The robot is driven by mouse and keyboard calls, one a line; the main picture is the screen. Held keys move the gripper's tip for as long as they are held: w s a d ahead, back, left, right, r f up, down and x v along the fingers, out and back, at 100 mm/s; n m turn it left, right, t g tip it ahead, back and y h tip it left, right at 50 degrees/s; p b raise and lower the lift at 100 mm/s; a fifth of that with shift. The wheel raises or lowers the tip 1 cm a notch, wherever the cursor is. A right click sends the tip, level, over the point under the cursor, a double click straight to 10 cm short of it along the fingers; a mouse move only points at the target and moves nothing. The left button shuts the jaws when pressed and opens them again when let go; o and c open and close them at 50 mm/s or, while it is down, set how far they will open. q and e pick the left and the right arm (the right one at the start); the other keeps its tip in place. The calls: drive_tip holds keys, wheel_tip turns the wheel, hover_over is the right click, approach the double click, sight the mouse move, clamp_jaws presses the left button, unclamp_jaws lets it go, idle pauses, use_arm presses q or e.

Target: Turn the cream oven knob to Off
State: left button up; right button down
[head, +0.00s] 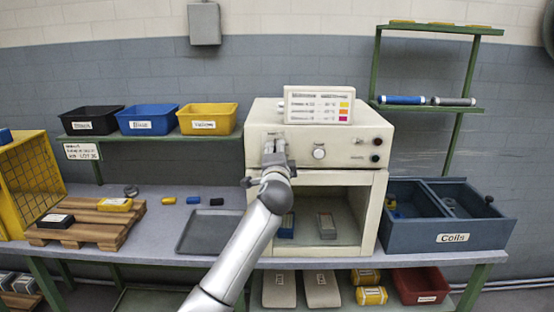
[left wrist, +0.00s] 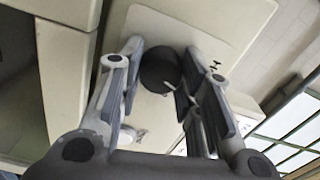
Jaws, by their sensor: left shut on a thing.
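The cream oven (head: 300,183) stands at the back of the bench, with its front panel facing me. My left gripper (head: 275,152) reaches the left part of this panel and hides what is behind it there. In the left wrist view, my left gripper (left wrist: 155,85) has its fingers on either side of a dark round knob (left wrist: 158,68) with a small white pointer mark, and is shut on it. A pale round dial (head: 319,152) on the panel is apart from the gripper, to its right. My right gripper is not in view.
Below the panel is an open compartment with a blue block (head: 287,226) and a grey block (head: 326,225). A dark tray (head: 203,231) lies left of it, and a blue Coils bin (head: 448,225) stands right. Small dark controls (head: 376,158) sit on the panel's right.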

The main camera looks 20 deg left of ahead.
use_arm(q)
drive_tip(key=shift+n+b, duration=0.65)
drive_tip(key=shift+n, duration=1.35)
drive_tip(key=o, duration=1)
drive_tip(key=shift+o, duration=0.2)
drive_tip(key=v, duration=1.2)
